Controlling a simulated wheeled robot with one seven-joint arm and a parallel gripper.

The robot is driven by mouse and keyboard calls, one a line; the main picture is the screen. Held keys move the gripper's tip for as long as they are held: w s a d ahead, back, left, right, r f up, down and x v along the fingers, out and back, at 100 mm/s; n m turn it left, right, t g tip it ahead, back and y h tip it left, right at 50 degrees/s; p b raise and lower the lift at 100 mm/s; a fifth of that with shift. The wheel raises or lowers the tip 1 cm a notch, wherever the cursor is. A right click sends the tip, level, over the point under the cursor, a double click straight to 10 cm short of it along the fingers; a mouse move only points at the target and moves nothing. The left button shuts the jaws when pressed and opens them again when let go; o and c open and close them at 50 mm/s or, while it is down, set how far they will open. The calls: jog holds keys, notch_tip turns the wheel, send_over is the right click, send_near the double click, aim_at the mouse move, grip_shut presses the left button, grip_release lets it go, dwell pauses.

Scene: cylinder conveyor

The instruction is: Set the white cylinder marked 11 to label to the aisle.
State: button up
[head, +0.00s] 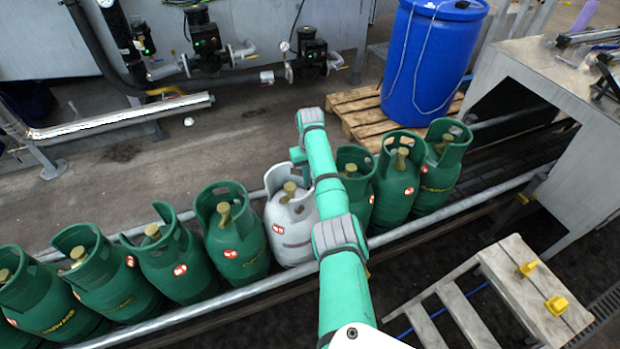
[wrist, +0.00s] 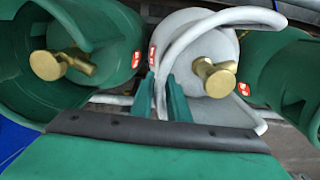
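The white cylinder (head: 290,228) stands in a row of green ones on the conveyor, a small red label on its side. My arm partly covers its right side in the head view. In the wrist view, the white cylinder (wrist: 212,60) shows from above with its brass valve and curved white collar. The two green fingers of my gripper (wrist: 161,85) are on either side of the left part of this collar. A strip of white shows between them; whether they press on it is unclear. The head view does not show the fingertips clearly.
Green cylinders stand close on both sides, left (head: 235,240) and right (head: 355,190). A metal rail (head: 210,305) runs along the near side. A blue drum (head: 430,60) on a pallet (head: 360,112) stands behind, and wooden steps (head: 530,290) are at the lower right.

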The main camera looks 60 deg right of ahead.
jog(key=shift+o, duration=0.6)
jog(key=shift+r, duration=0.25)
notch_tip(320, 180, up, 10)
jog(key=shift+r, duration=0.15)
dwell(0.4)
